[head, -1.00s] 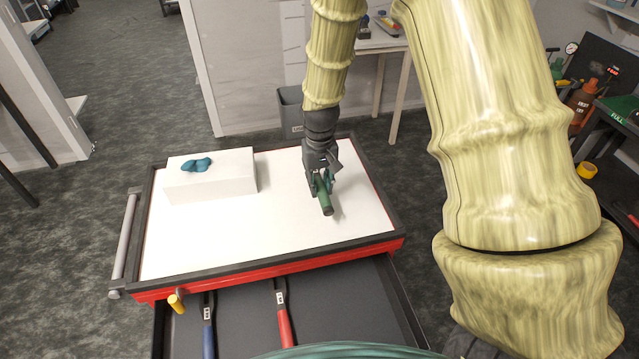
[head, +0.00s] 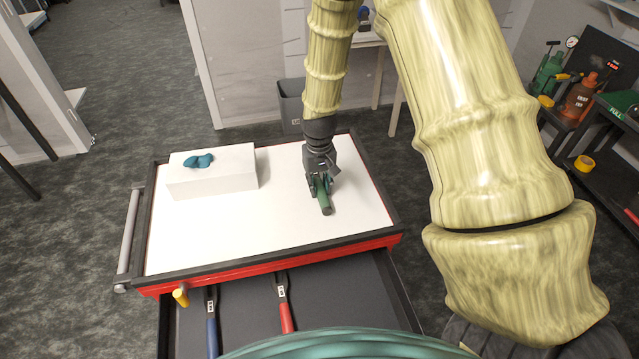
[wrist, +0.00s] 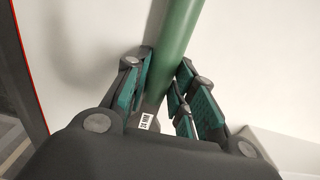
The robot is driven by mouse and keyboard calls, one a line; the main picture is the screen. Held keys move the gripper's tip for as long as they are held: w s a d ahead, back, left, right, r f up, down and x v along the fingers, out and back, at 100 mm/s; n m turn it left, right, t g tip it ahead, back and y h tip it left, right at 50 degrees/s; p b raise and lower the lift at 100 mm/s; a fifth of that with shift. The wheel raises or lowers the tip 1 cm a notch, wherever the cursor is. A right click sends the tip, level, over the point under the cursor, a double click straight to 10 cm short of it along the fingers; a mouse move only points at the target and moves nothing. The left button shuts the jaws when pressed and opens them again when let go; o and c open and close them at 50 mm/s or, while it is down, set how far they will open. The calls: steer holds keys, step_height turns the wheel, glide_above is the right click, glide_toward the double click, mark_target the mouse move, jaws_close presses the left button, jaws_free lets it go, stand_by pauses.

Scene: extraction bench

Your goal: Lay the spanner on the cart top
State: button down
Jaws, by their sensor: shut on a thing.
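The spanner (head: 324,205) has a green handle and is in my gripper, low over the right half of the white cart top (head: 290,222). In the wrist view the spanner's green handle (wrist: 178,40) runs up between the fingers, with a small white label near the grip. My gripper (head: 321,187) is shut on it, and the fingers also show in the wrist view (wrist: 165,85). The spanner's far end is hidden by the gripper. I cannot tell whether the handle touches the cart top.
A white box (head: 213,178) with blue gloves (head: 198,161) on it stands at the cart top's back left. A dark rim edges the top. The open drawer below holds a blue-handled tool (head: 212,325) and a red-handled tool (head: 284,305). The front middle of the top is clear.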

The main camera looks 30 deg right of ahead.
mark_target(319, 184)
steer(key=shift+f, duration=0.15)
steer(key=c, duration=1.2)
jaws_free()
steer(key=shift+w+r, duration=0.1)
steer(key=shift+r, duration=0.1)
steer(key=shift+r+b, duration=2.1)
steer(key=shift+r, duration=3.85)
